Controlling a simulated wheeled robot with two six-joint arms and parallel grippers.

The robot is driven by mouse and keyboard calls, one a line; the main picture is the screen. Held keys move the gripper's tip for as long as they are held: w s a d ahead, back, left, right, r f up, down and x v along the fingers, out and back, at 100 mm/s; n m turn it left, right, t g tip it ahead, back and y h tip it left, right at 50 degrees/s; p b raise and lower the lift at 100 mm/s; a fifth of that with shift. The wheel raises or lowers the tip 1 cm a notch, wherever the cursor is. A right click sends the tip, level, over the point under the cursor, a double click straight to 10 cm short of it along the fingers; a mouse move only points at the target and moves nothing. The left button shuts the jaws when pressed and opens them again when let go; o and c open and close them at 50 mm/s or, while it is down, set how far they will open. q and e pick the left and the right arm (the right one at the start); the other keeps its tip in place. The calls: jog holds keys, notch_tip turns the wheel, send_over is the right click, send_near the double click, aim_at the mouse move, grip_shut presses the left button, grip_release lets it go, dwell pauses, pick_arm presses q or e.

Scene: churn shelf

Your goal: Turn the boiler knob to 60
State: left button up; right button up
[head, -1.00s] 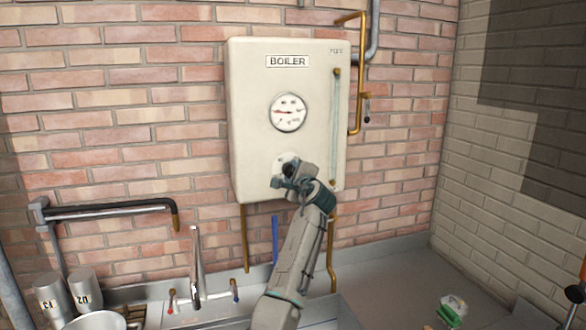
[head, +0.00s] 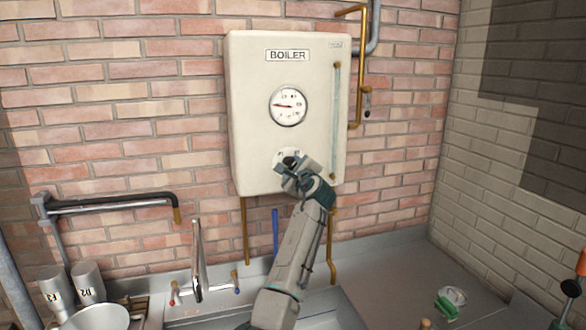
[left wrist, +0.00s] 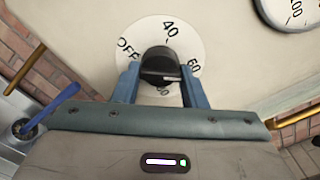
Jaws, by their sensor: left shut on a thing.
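The cream boiler (head: 250,115) hangs on the brick wall in the head view. Low on its front is a white knob dial (head: 279,155), partly hidden by my gripper. In the left wrist view the dial (left wrist: 195,35) shows OFF, 40 and 60, with another number mostly covered below. The black boiler knob (left wrist: 160,62) is at its centre. My left gripper (head: 290,172) has its two blue fingers on either side of the knob and is shut on it; it also shows in the left wrist view (left wrist: 161,84). I cannot clearly read which mark the knob points at.
A round gauge (head: 288,105) sits above the knob. A vertical glass tube (head: 335,120) runs along the boiler's right side, with copper pipes (head: 357,80) beyond. Below are a tap (head: 197,260) and sink. Cups (head: 88,281) stand at the lower left.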

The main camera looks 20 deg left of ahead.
pick_arm(q)
jog(key=shift+f, duration=0.1)
jog(key=o, duration=1)
jog(key=shift+c, duration=0.2)
jog(key=shift+d, duration=0.1)
jog(key=shift+s+d+f+b, duration=0.1)
jog(key=shift+s+d+b, duration=0.2)
jog(key=shift+s+b, duration=0.15)
jog(key=b+v, duration=0.4)
jog(key=v, duration=0.5)
jog(key=shift+s+d+b, duration=0.2)
jog(key=shift+s+b, duration=0.05)
jog(key=shift+b, duration=0.05)
